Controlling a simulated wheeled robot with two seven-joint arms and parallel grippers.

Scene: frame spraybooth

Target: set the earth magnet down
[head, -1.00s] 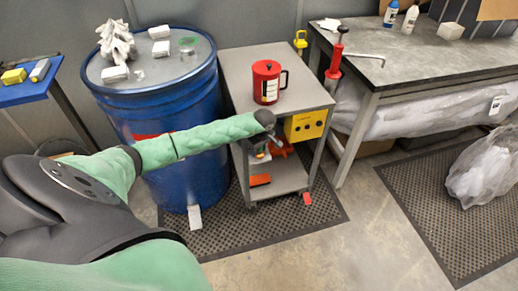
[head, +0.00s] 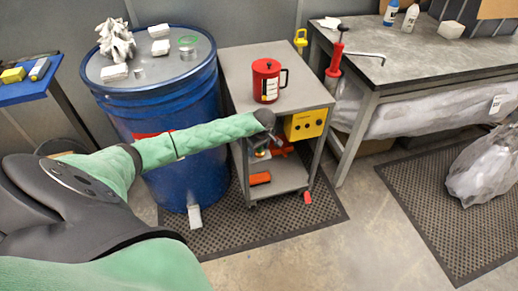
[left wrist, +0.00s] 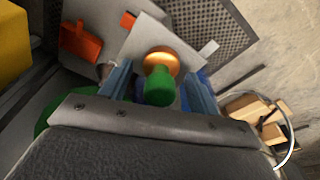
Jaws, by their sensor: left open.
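The earth magnet, a copper-coloured disc with a green grip (left wrist: 158,90), shows in the left wrist view over the cart's grey lower shelf (left wrist: 135,55). My left gripper (left wrist: 160,92) is open, with one finger on each side of the green grip. A gap shows between the grip and the right finger; contact on the left is hard to tell. In the head view my left gripper (head: 261,150) reaches low beside the cart, under the top shelf, and the magnet is not clear there. Whether the disc rests fully on the shelf cannot be told. My right gripper is not in view.
A red can (head: 266,82) stands on the cart's top (head: 235,70). A yellow box (head: 305,125) hangs beneath it. Orange-red items (head: 260,178) lie on the lower shelf. The blue drum (head: 185,115) stands left, the workbench (head: 420,60) right. The mat in front is mostly clear.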

